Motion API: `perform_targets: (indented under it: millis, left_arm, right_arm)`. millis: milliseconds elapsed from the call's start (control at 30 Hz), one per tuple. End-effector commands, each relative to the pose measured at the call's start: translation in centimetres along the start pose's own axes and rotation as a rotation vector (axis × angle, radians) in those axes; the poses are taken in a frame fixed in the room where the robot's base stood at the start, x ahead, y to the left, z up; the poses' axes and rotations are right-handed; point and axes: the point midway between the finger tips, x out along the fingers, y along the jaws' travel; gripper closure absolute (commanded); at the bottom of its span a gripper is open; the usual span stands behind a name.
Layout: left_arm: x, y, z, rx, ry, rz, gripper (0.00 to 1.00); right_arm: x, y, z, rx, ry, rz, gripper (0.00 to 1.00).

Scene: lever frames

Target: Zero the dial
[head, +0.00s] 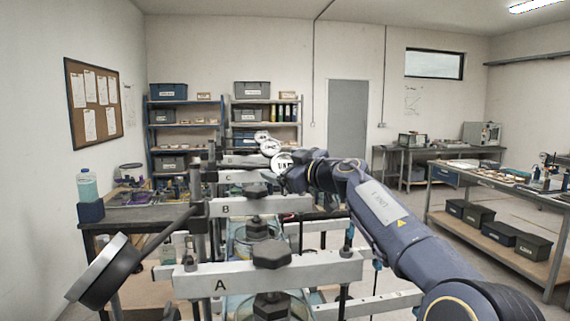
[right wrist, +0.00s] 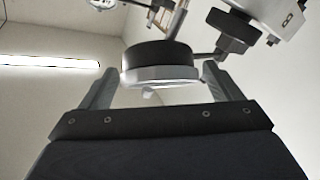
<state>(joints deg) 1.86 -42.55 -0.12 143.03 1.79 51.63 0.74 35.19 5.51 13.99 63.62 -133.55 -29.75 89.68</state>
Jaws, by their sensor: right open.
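In the head view, a round white-faced dial (head: 281,161) with dark markings sits on the lever frames; its reading is too small to make out. My right gripper (head: 291,178) is at this dial, its fingers mostly hidden by my own wrist. In the right wrist view, a dial with a black housing (right wrist: 158,56) and pale rim lies between the tips of my right gripper (right wrist: 160,84). The fingers are apart, one on each side, and gaps seem to show. My left gripper is not in view.
Lever frame A (head: 310,273) stands nearest, with frame B (head: 285,205) behind it. A dark round disc (head: 98,275) on a lever juts out front left. Two more white dials (head: 270,146) show farther back. A bottle (head: 87,185) stands on the left bench.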

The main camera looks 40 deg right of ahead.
Motion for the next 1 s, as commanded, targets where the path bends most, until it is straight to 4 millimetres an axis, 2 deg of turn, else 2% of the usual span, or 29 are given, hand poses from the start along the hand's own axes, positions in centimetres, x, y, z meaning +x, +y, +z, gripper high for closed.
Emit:
perform_targets:
  millis: [200, 567, 800, 1000]
  left_arm:
    - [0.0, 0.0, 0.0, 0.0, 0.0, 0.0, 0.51]
    - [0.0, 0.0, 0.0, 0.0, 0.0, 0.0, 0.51]
    - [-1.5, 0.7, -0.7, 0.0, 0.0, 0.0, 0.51]
    - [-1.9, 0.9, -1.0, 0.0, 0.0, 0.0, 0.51]
  right_arm:
    - [0.0, 0.0, 0.0, 0.0, 0.001, 0.0, 0.15]
    - [0.0, 0.0, 0.0, 0.0, 0.0, 0.0, 0.6]
    - [0.1, 0.0, -0.7, 0.058, 0.005, 0.065, 0.6]
    - [0.0, 0.1, -0.3, 0.134, 0.006, 0.161, 0.6]
